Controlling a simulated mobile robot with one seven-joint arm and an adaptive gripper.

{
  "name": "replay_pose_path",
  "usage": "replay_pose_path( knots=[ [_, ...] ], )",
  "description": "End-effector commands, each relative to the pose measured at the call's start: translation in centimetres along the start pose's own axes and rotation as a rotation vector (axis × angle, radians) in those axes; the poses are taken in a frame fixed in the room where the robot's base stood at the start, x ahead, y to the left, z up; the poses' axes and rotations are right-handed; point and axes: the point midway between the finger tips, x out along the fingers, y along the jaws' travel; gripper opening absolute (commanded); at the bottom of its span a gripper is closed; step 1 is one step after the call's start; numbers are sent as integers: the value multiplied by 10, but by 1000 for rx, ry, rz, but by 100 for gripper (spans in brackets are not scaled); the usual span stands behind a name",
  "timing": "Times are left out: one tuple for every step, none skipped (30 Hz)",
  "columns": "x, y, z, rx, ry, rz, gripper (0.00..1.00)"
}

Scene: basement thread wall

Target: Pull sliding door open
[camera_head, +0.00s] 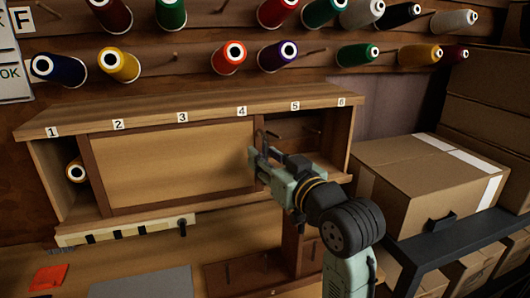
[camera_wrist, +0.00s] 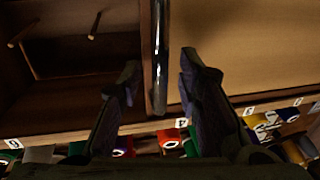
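The sliding door (camera_head: 175,165) is a tan panel in a dark wooden frame. It covers the middle of a wooden cabinet (camera_head: 105,112) numbered 1 to 6, leaving an opening at each end. My gripper (camera_head: 257,163) is at the door's right edge. In the wrist view, which shows the scene upside down, my gripper (camera_wrist: 158,72) is open. Its fingers lie on either side of a dark vertical handle strip (camera_wrist: 160,60) on the door frame, with visible gaps. The tan panel (camera_wrist: 235,50) fills the right of that view. Any finger contact at depth cannot be told.
A spool (camera_head: 76,171) lies in the left opening; the right opening (camera_head: 302,130) shows bare pegs. Several thread spools (camera_head: 230,56) hang above the cabinet. Cardboard boxes (camera_head: 425,180) stand right of my arm.

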Motion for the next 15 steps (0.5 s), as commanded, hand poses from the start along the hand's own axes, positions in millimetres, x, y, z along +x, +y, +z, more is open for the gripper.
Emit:
replay_pose_path(
  knots=[
    [4, 0, 0, 1, -1, -1, 32],
    [5, 0, 0, 0, -1, -1, 32],
    [7, -1, 0, 0, -1, -1, 32],
    [7, -1, 0, 0, -1, -1, 32],
    [8, -1, 0, -1, 0, -1, 32],
    [8, 0, 0, -1, 0, -1, 32],
    [8, 0, 0, -1, 0, 0, 32],
    [8, 0, 0, -1, 0, 0, 32],
    [8, 0, 0, -1, 0, 0, 32],
    [8, 0, 0, -1, 0, 0, 32],
    [8, 0, 0, -1, 0, 0, 32],
    [8, 0, 0, -1, 0, 0, 30],
    [8, 0, 0, -1, 0, 0, 28],
    [8, 0, 0, -1, 0, 0, 26],
    [8, 0, 0, -1, 0, 0, 24]
  ],
)
